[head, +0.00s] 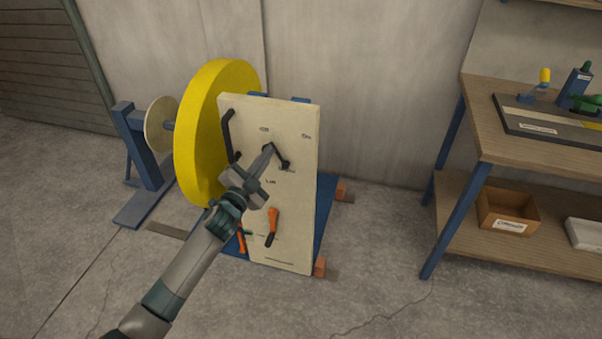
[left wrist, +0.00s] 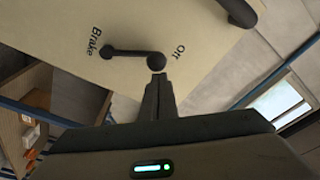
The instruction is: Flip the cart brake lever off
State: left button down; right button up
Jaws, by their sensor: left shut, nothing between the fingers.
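The cream cart panel (head: 296,200) stands upright in front of a yellow wheel. The black brake lever (head: 279,157) is on its upper part, slanting down to the right in the head view. In the left wrist view the lever (left wrist: 130,54) runs from a round end by the "Off" label to an end near the "Brake" label. My left gripper (head: 268,152) is shut and empty. Its fingertips (left wrist: 157,78) are just at the lever's round end; I cannot tell if they touch. My right gripper is not in view.
A black handle (head: 228,136) is on the panel's left edge. An orange lever (head: 273,221) sits lower on the panel. The yellow wheel (head: 207,120) stands behind. A workbench (head: 477,118) with a shelf and boxes is at the right. The floor between is clear.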

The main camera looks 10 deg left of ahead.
pick_arm(q)
jog(key=shift+a+f+n, duration=0.3)
jog(key=shift+a+n, duration=0.3)
jog(key=shift+n, duration=0.3)
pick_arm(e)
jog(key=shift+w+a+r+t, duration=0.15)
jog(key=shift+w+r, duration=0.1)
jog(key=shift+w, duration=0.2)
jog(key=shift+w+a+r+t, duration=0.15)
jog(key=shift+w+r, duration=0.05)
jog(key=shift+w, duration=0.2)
pick_arm(q)
jog(key=shift+y, duration=0.4)
